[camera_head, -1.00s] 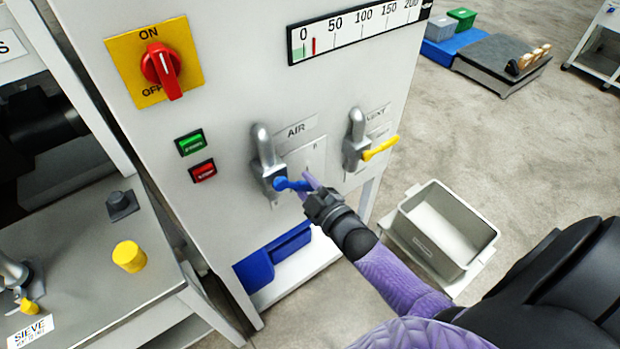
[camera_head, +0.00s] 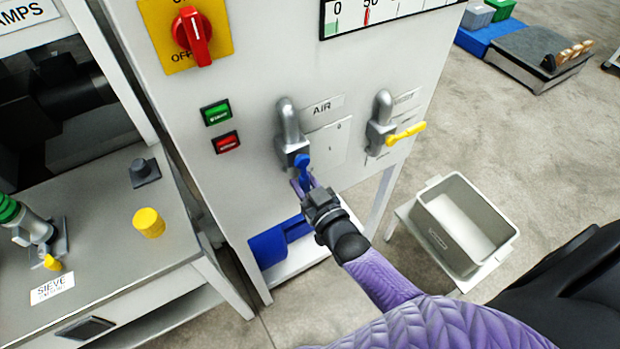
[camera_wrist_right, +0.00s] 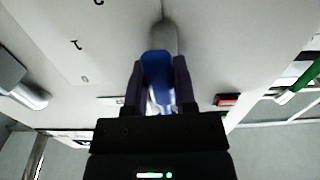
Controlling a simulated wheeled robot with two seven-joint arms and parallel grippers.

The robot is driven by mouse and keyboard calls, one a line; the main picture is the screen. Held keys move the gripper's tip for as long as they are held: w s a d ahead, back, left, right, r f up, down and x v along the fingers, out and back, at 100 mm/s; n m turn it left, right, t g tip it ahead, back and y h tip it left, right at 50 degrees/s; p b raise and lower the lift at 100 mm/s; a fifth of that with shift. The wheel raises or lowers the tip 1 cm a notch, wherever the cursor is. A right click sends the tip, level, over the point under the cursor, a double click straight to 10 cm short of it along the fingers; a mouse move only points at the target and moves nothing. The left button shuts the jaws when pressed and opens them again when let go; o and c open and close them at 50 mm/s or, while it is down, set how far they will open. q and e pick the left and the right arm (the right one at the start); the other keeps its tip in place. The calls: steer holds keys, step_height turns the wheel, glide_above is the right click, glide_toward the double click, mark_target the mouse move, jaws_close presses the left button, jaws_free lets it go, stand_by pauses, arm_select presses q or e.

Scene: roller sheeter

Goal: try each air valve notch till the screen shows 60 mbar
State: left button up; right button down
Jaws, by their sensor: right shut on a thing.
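The air valve (camera_head: 290,135) is a grey pipe fitting on the white panel under the AIR label (camera_head: 322,107), with a blue handle (camera_head: 302,166). The handle now points down. My right gripper (camera_head: 303,184) is shut on the handle; in the right wrist view, the fingers (camera_wrist_right: 158,88) stand either side of the blue handle (camera_wrist_right: 156,66). The screen (camera_head: 400,14) at the top is partly cut off; its red marker (camera_head: 367,16) stands close to the 50 label. Notch marks by the valve are too small to read. My left gripper is out of view.
A second valve with a yellow handle (camera_head: 406,134) sits to the right. A red switch (camera_head: 192,36), green button (camera_head: 216,112) and red button (camera_head: 226,142) are on the panel. A grey bin (camera_head: 465,228) stands at lower right. A yellow cylinder (camera_head: 148,222) stands on the left bench.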

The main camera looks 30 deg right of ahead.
steer(key=shift+a+m, duration=0.2)
steer(key=shift+m, duration=0.1)
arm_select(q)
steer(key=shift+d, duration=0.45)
arm_select(e)
steer(key=shift+c, duration=2.1)
jaws_free()
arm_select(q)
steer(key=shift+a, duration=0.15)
arm_select(e)
steer(key=shift+s, duration=0.45)
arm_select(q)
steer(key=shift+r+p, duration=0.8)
arm_select(e)
steer(key=s, duration=0.9)
steer(key=shift+d, duration=0.35)
